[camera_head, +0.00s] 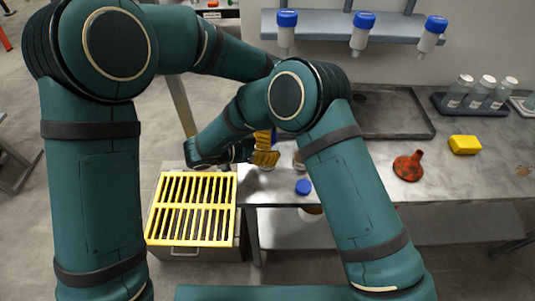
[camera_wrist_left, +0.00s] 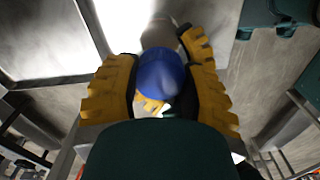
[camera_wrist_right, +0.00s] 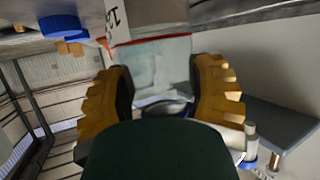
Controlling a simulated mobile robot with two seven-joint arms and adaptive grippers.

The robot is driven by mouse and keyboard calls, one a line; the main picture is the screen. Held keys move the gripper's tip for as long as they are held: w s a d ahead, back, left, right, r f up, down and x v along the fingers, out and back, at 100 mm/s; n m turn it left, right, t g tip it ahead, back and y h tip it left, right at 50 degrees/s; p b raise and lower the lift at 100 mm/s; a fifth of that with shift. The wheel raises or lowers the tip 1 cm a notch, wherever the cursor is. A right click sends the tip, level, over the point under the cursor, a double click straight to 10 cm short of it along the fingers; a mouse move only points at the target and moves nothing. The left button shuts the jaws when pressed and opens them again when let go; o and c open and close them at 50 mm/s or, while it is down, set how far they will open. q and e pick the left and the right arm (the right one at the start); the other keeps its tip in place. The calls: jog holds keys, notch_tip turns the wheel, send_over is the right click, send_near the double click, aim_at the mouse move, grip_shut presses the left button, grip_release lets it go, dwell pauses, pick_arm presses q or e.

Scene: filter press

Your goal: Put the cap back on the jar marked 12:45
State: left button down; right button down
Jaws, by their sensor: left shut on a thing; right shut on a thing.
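My left gripper (camera_wrist_left: 163,85) has its yellow fingers shut on a blue cap (camera_wrist_left: 160,76) in the left wrist view. In the head view, yellow fingers (camera_head: 265,158) show at the bench's left end, partly hidden by my right arm. My right gripper (camera_wrist_right: 162,95) is shut on a clear jar (camera_wrist_right: 155,70) in the right wrist view. The jar's white, red-edged label (camera_wrist_right: 140,20) is cut off, so its full marking cannot be read. Whether the cap touches the jar cannot be told.
A blue-topped item (camera_head: 303,187) is near the bench's front edge. A yellow-slatted box (camera_head: 192,208) stands left of the bench (camera_head: 450,180).

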pick_arm(q)
jog(key=shift+c, duration=2.4)
grip_release()
jog(key=shift+r, duration=2.25)
jog(key=o, duration=0.5)
notch_tip(320, 180, up, 12)
